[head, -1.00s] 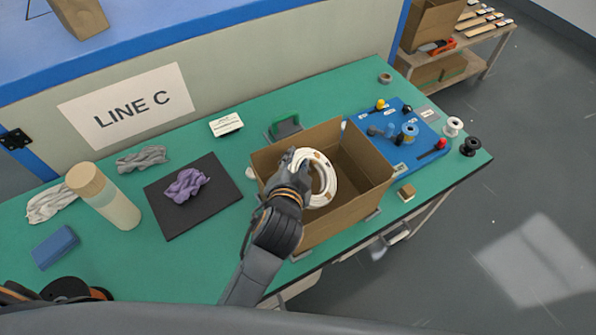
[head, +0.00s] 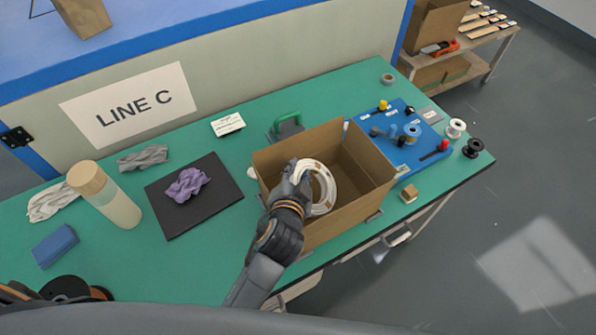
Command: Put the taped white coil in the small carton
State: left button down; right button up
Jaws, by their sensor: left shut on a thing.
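The white coil (head: 325,187) has brown tape patches on it. My left gripper (head: 297,180) is shut on the coil's left side. The small carton (head: 365,165) stands open on the green bench. The gripper and coil are over the carton's left part, at about its opening; how deep the coil is cannot be told exactly. The hand hides part of the carton's near left wall. My right gripper does not show.
A small brown block (head: 409,193) sits near the bench's front edge.

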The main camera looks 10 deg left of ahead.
pick_arm(q)
jog(key=c, duration=1)
grip_release()
jog(key=shift+s+f, duration=0.1)
jog(key=shift+f, duration=0.15)
jog(key=shift+c, duration=0.2)
jog(key=shift+f, duration=0.1)
jog(key=shift+r, duration=0.2)
jog(key=shift+r+p, duration=0.4)
jog(key=shift+r, duration=0.1)
jog(key=b+v, duration=0.2)
jog(key=v, duration=1)
jog(key=shift+r, duration=0.2)
